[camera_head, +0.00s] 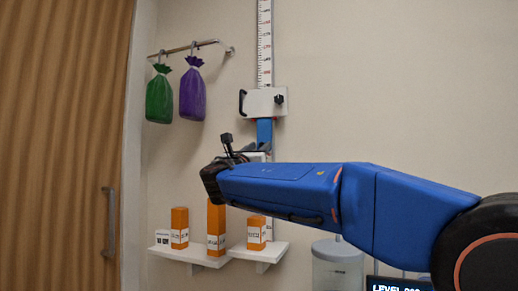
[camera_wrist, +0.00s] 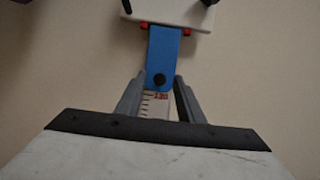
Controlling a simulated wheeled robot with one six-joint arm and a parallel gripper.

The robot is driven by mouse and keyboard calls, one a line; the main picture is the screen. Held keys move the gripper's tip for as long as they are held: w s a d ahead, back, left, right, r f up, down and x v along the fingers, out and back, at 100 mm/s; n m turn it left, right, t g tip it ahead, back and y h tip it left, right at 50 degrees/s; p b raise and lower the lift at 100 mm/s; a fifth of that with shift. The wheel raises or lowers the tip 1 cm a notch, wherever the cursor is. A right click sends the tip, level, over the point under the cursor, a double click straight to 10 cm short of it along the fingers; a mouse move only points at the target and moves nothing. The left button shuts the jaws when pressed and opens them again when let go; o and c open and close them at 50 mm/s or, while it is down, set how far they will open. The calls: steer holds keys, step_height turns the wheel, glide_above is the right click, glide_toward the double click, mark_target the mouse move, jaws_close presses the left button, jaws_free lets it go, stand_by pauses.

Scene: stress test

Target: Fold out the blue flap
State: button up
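The blue flap (camera_head: 264,131) hangs straight down from a white sliding block (camera_head: 264,102) on the wall scale. In the wrist view the flap (camera_wrist: 162,52) has a black knob near its lower end and red pieces at both sides of its top. My gripper (camera_wrist: 159,80) is open, with one grey finger on each side of the flap's lower end. I cannot tell whether the fingers touch it. In the head view my gripper (camera_head: 256,148) is just below the flap, and my blue arm reaches in from the right.
A wall scale (camera_head: 265,45) runs up behind the block. Green (camera_head: 158,98) and purple (camera_head: 192,95) bags hang from a rod at the left. Orange boxes (camera_head: 216,230) stand on white shelves (camera_head: 190,257) below my arm. A clear-sided canister (camera_head: 337,268) stands at lower right.

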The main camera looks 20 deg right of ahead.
steer(key=shift+w+d, duration=0.15)
steer(key=shift+w, duration=0.05)
jaws_close()
steer(key=shift+s+r, duration=0.1)
